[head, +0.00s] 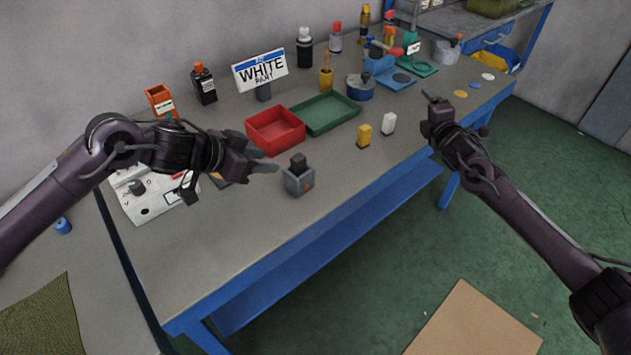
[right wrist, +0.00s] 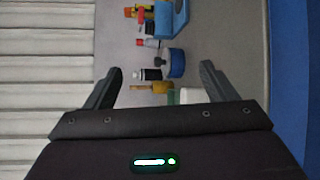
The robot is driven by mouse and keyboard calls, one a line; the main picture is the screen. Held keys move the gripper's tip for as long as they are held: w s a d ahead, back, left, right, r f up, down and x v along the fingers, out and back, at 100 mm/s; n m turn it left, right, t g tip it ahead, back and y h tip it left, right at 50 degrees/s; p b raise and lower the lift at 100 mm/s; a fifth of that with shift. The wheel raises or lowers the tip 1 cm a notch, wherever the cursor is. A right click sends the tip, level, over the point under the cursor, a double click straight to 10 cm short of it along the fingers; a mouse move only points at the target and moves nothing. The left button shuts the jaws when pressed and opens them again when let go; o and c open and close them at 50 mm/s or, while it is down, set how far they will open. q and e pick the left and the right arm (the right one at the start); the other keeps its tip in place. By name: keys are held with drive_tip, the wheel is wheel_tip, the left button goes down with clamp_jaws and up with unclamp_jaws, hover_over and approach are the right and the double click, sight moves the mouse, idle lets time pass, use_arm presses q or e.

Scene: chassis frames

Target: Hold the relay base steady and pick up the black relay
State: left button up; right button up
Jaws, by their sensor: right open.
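The relay base (head: 299,183) is a small grey block with an orange mark on its front, standing on the table right of my left gripper. The black relay (head: 298,161) sits upright on top of it. My left gripper (head: 266,161) points right toward them, fingers apart and empty, a short gap left of the base. My right gripper (head: 428,97) is far to the right, above the table's front edge, well away from the relay. In the right wrist view its fingers (right wrist: 160,88) are spread with nothing held between them. The relay base is not visible there.
A red tray (head: 276,142) and a green tray (head: 325,127) lie behind the base. A yellow block (head: 364,136) and a white block (head: 388,124) stand to its right. A white device (head: 150,208) lies under my left arm. The front table area is clear.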

wheel_tip(320, 180, up, 38)
drive_tip(key=a+t+y, duration=0.3)
drive_tip(key=n+g+y, duration=0.5)
drive_tip(key=n+g, duration=0.2)
drive_tip(key=n, duration=1.1)
hover_over(306, 179)
drive_tip(key=d, duration=0.2)
drive_tip(key=f, duration=4)
drive_tip(key=shift+w+a+f, duration=0.1)
drive_tip(key=shift+w+f, duration=0.1)
drive_tip(key=shift+w, duration=0.1)
drive_tip(key=shift+s+a+f+n, duration=0.4)
drive_tip(key=shift+s+f+n, duration=0.25)
drive_tip(key=shift+s+n, duration=0.15)
drive_tip(key=f+n, duration=0.1)
drive_tip(key=s+f+n+g, duration=0.1)
drive_tip(key=n, duration=0.1)
drive_tip(key=shift+d, duration=0.4)
drive_tip(key=shift+f+n+g+y, duration=0.3)
drive_tip(key=shift+n+g, duration=0.1)
drive_tip(key=x, duration=0.7)
drive_tip(key=shift+w+a+f, duration=0.1)
drive_tip(key=shift+w+f, duration=0.05)
drive_tip(key=shift+f, duration=0.05)
